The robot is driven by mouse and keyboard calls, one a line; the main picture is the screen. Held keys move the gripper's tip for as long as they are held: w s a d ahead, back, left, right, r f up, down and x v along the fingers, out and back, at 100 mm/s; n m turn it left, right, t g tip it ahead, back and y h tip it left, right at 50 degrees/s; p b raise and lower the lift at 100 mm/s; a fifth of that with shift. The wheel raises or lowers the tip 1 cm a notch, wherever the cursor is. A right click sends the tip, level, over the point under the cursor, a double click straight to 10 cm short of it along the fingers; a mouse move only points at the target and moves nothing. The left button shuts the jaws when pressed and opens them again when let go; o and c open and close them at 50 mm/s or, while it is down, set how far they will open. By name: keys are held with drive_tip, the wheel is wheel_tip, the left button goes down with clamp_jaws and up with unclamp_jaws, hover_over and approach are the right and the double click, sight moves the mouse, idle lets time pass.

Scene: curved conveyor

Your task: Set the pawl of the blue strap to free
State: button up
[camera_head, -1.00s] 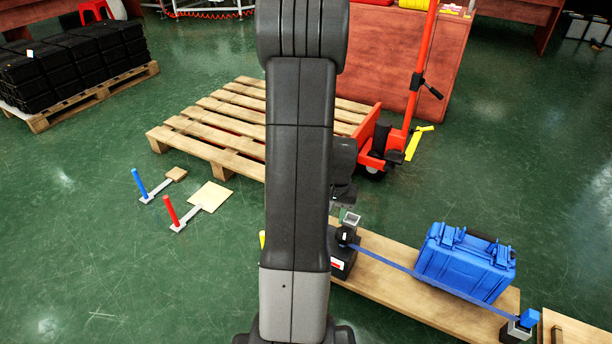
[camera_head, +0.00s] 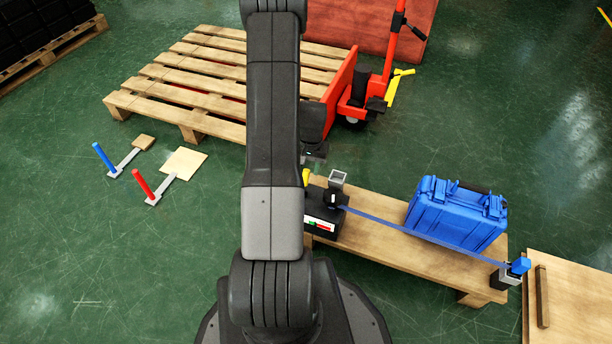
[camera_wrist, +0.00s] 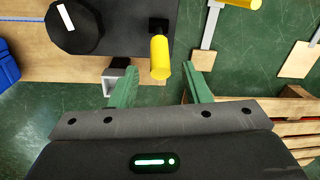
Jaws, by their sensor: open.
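The blue strap (camera_head: 395,228) runs taut from a black ratchet box (camera_head: 318,215), across the front of a blue case (camera_head: 455,213), to a small blue-topped block (camera_head: 519,266). A yellow handle, likely the pawl, stands on the box's edge in the wrist view (camera_wrist: 160,57); a bit of yellow shows beside my arm in the head view (camera_head: 306,176). A round black drum (camera_wrist: 74,27) with a white mark sits beside it. My gripper (camera_wrist: 160,72) is open and empty, its green fingers either side of the handle's near end in the picture; contact cannot be told. My arm hides part of the head view.
A wooden board (camera_head: 375,254) carries box and case. A grey square tube (camera_wrist: 118,75) stands close to my left finger. Blue (camera_head: 104,158) and red (camera_head: 143,184) levers are on the floor at left. A pallet (camera_head: 215,80) and red pallet jack (camera_head: 345,90) stand behind.

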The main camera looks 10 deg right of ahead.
sight(307, 170)
drive_tip(key=shift+a+f+b, duration=0.1)
drive_tip(key=shift+f+b, duration=0.25)
drive_tip(key=shift+f, duration=1.35)
clamp_jaws()
